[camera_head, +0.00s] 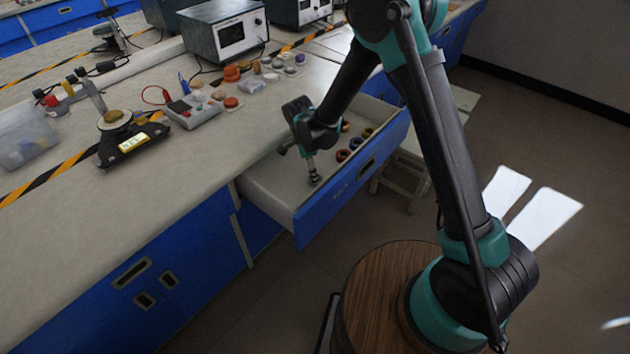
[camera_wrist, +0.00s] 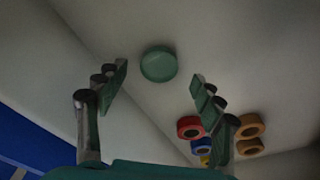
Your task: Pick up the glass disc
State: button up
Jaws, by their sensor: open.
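The glass disc (camera_wrist: 158,64) is a round, pale green piece lying flat on the white drawer floor in the wrist view. My gripper (camera_wrist: 160,80) is open, with its two fingers spread to the left and right of the disc's near side. The disc shows just beyond and between the fingertips, touching neither. In the head view my gripper (camera_head: 314,180) points down into the open drawer (camera_head: 262,190). I cannot make out the disc clearly there.
Several coloured rings, among them a red ring (camera_wrist: 190,127) and an orange ring (camera_wrist: 249,124), lie in the drawer close to my right finger. The drawer walls surround the gripper.

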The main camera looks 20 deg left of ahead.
jog(key=shift+w+d+f, duration=0.1)
jog(key=shift+d+f, duration=0.05)
jog(key=shift+f, duration=0.6)
jog(key=shift+d+f, duration=0.1)
jog(key=shift+f, duration=0.6)
jog(key=c, duration=1.3)
jog(key=shift+r, duration=0.15)
